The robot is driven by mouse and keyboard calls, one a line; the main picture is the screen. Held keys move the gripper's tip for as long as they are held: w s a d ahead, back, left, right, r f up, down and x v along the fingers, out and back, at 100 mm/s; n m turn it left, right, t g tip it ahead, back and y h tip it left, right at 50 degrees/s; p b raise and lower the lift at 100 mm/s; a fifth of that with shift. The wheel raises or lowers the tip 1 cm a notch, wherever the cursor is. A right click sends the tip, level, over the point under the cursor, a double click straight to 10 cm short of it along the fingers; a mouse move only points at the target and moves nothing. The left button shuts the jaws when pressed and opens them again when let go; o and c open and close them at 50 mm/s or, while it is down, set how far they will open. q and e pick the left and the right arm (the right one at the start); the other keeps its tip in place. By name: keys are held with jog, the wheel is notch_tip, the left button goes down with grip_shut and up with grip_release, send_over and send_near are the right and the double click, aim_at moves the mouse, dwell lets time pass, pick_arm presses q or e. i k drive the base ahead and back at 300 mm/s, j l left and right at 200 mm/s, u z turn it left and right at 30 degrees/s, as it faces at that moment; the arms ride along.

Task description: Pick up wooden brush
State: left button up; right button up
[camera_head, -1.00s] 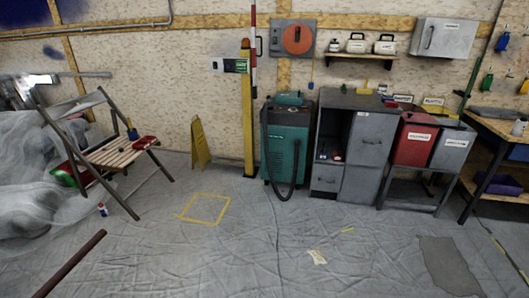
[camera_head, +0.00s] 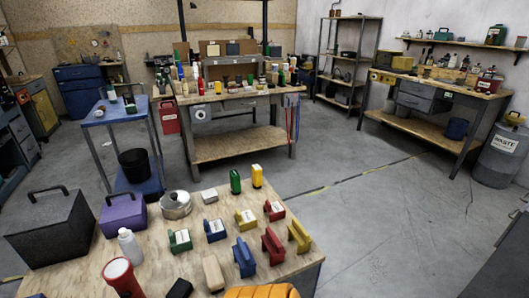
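A tan wooden block (camera_head: 213,272), which may be the wooden brush, lies on the near wooden table (camera_head: 150,252) at the bottom of the head view. It is too small for me to make out bristles. Neither of my grippers is in the head view, so I cannot see their state or their distance from the block.
Around the block are a blue block (camera_head: 244,258), a red block (camera_head: 272,246), a black item (camera_head: 180,288), a red flashlight (camera_head: 122,277) and orange gloves or cloth (camera_head: 262,292). A purple box (camera_head: 123,214) stands left. Open floor (camera_head: 375,225) lies right of the table.

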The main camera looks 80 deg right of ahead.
aim_at(216, 282)
jog(key=l+z, duration=0.1)
jog(key=z, duration=1.9)
jog(key=l+u, duration=0.3)
jog(key=l, duration=0.3)
jog(key=l+u, duration=0.3)
jog(key=l, duration=0.35)
